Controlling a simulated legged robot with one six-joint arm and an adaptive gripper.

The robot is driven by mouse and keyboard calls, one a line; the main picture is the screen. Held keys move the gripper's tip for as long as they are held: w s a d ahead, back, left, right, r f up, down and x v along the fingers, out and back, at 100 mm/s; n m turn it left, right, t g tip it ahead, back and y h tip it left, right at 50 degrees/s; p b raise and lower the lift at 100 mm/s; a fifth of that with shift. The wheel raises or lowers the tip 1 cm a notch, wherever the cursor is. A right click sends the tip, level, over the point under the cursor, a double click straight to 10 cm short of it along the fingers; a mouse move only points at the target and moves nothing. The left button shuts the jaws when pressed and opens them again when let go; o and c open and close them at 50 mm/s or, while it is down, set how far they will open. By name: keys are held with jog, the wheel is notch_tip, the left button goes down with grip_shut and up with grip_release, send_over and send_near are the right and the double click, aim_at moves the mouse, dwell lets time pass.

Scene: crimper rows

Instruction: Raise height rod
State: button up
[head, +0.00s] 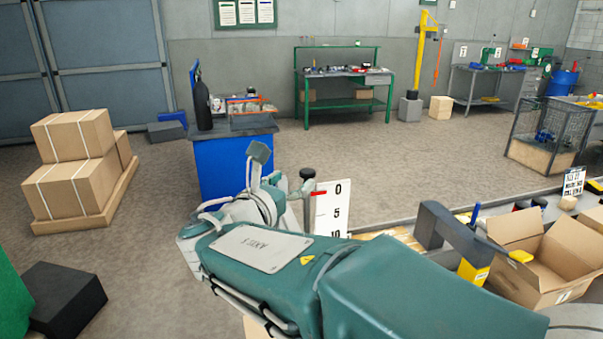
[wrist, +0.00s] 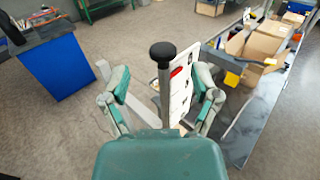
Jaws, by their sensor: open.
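The height rod (head: 306,208) is a grey upright rod with a black round knob (head: 307,173) on top, in the middle of the head view. A red pointer (head: 317,193) shows beside it near the top of a white scale board (head: 333,212), close to the 0 mark. In the wrist view the rod (wrist: 164,100) and its black knob (wrist: 163,52) stand between the two teal fingers of my gripper (wrist: 162,78). The gripper is open, with a gap to the rod on both sides. The rod's lower end is hidden by my gripper.
An open cardboard box (head: 545,262) and a dark grey angled arm with a yellow part (head: 472,272) stand to the right. A blue cabinet (head: 226,168) stands behind to the left. Stacked cartons (head: 75,150) are at the far left. Floor between is clear.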

jog(key=v, duration=0.7)
jog(key=shift+a, duration=0.2)
jog(key=shift+f, duration=0.1)
jog(key=s+d+f+m+g+y, duration=0.1)
jog(key=s+d+f+m+g, duration=0.3)
jog(key=d, duration=0.3)
jog(key=s+d+f+m+g, duration=0.1)
jog(key=d+f+m+g, duration=0.25)
jog(key=d+m, duration=0.35)
jog(key=s+d+f+m+g+y, duration=0.1)
jog(key=s+f+m+y, duration=0.3)
jog(key=m, duration=0.5)
jog(key=s+d+f+m+g+y, duration=0.1)
jog(key=s+f+m+y, duration=0.3)
jog(key=s+m, duration=0.4)
jog(key=shift+s+d+f+m+y, duration=0.3)
jog(key=shift+s+d+m+y, duration=0.1)
jog(key=shift+d+m, duration=0.4)
